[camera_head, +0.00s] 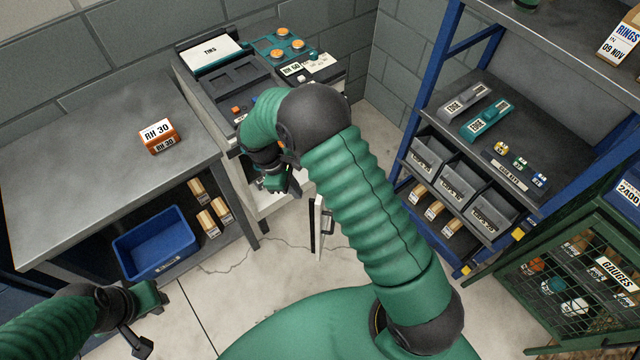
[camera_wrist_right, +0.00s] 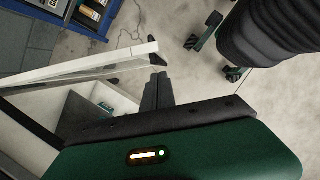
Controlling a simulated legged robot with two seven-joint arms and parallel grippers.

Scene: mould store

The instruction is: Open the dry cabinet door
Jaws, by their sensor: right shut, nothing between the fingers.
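The dry cabinet (camera_head: 264,207) is a white box under the dark-topped unit at the back centre. Its white door (camera_head: 320,228), with a dark handle (camera_head: 327,222), stands swung outward from it. In the right wrist view the door (camera_wrist_right: 85,66) shows as a long white panel, with the pale cabinet interior (camera_wrist_right: 113,96) beside it. My right gripper (camera_head: 274,181) is at the cabinet's opening, partly hidden by its own arm; its fingers (camera_wrist_right: 157,90) are shut and empty, near the door's free end. I cannot tell whether they touch it. My left gripper (camera_head: 150,300) is low at left, away from the cabinet; its jaw state is unclear.
A grey bench (camera_head: 75,185) with an orange RH 30 block (camera_head: 158,137) stands left, with a blue bin (camera_head: 155,243) beneath. A blue-framed rack (camera_head: 433,85) with grey bins and a green mesh cage (camera_head: 560,285) stand right. Floor around the door is clear.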

